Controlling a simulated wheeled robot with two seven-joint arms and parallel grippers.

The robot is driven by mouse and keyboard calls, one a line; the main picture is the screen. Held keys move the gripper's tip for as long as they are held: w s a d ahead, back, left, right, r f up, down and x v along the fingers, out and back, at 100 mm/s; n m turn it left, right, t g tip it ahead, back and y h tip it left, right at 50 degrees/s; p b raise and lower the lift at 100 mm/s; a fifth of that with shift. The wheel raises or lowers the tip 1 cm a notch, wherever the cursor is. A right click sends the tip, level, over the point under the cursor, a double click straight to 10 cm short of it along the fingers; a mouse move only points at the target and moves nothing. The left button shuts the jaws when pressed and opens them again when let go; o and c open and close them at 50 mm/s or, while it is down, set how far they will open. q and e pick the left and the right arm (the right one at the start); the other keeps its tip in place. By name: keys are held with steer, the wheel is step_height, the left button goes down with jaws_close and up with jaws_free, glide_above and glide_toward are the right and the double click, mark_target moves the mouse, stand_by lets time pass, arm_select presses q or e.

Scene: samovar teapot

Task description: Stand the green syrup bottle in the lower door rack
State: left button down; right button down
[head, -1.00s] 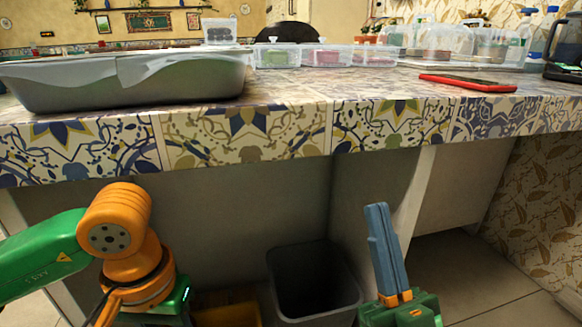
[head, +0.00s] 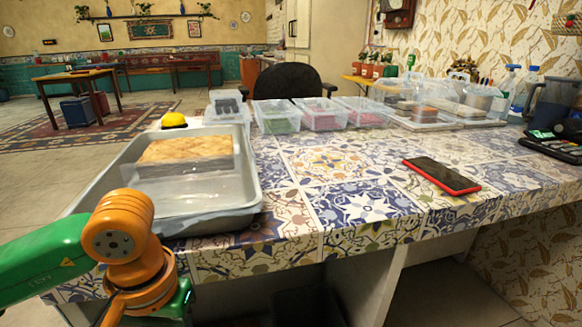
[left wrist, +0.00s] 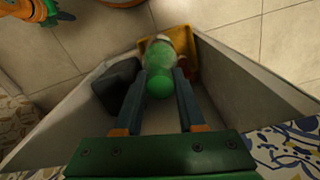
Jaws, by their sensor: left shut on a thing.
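The green syrup bottle (left wrist: 160,78) shows in the left wrist view, between the two fingers of my left gripper (left wrist: 161,92), which is shut on it. Its green rounded end faces the camera and its far end looks paler. In the head view my left arm comes in at the lower left, but its gripper and the bottle are hidden or out of frame. I cannot make out the lower door rack in any view.
Beneath the bottle are a dark bin (left wrist: 115,88) and a yellow container (left wrist: 184,62). The tiled counter (head: 350,205) carries a metal tray (head: 255,185), a red-edged phone (head: 440,176) and several clear boxes (head: 325,115). A pale tall cabinet (head: 330,40) stands behind.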

steer(key=s+d+r+p, duration=0.1)
steer(key=s+r+p, duration=0.5)
steer(key=p, duration=0.9)
steer(key=s+d+r+g+p, duration=0.1)
steer(key=s+r+p, duration=0.6)
steer(key=r+p, duration=0.6)
steer(key=p, duration=0.2)
steer(key=shift+s+d+r+g+p, duration=0.2)
steer(key=shift+s+r+g+p, duration=0.05)
steer(key=shift+s+g+p, duration=0.1)
